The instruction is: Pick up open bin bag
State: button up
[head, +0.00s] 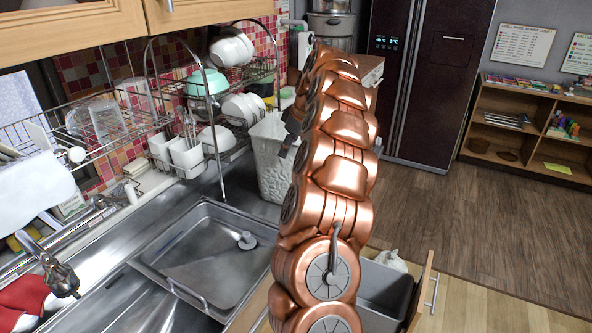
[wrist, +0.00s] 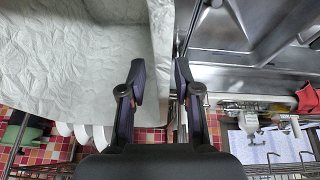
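The open bin bag (head: 272,158) is whitish, crumpled and box-shaped. It stands upright on the counter beyond the sink, partly hidden behind my copper arm. In the wrist view the bag (wrist: 75,65) fills the upper left, its creased walls close to my gripper. My gripper (wrist: 158,78) is open, with its two dark fingers apart. In the wrist view the bag's right edge lies between the fingers; I cannot tell whether they touch it. In the head view only a dark part of my gripper (head: 290,132) shows beside the bag, mostly hidden by the arm.
The steel sink (head: 215,262) lies left of my arm. A dish rack (head: 175,85) with bowls and cups hangs along the tiled wall. An open drawer (head: 421,293) holds a grey bin and something white at the lower right. Wooden floor (head: 500,230) at right is clear.

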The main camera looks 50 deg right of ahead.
grip_shut()
jog(key=shift+r, duration=0.1)
dwell(0.6)
